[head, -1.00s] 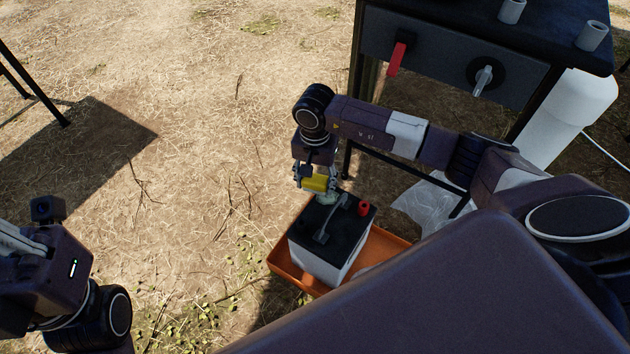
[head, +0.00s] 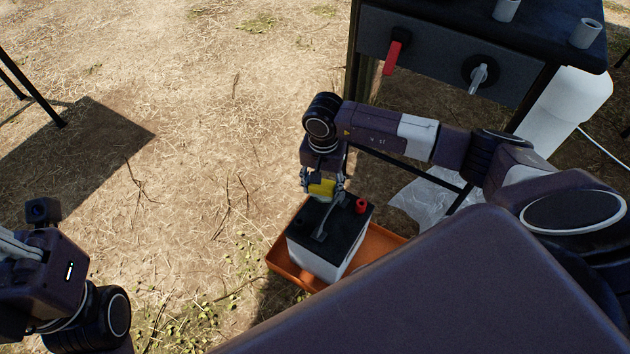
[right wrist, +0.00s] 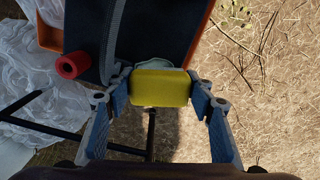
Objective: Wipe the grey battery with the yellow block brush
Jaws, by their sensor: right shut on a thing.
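The grey battery (head: 316,262) has a light grey body and a black top with a grey carrying strap and a red terminal cap. It stands in an orange tray on the ground. The yellow block brush (head: 321,188) is held at the battery's far edge; it also shows in the right wrist view (right wrist: 160,88). My right gripper (head: 322,190) is shut on the brush, with a finger on either side of it. Whether the bristles touch the battery top is hard to tell. My left arm shows at the lower left, but its fingers are not visible.
The orange tray (head: 287,269) surrounds the battery's base. A dark table (head: 440,50) with a red lever (head: 392,57) stands behind at the right. A crumpled clear plastic bag (head: 424,200) and a white container (head: 566,110) are nearby. Bare ground lies open to the left.

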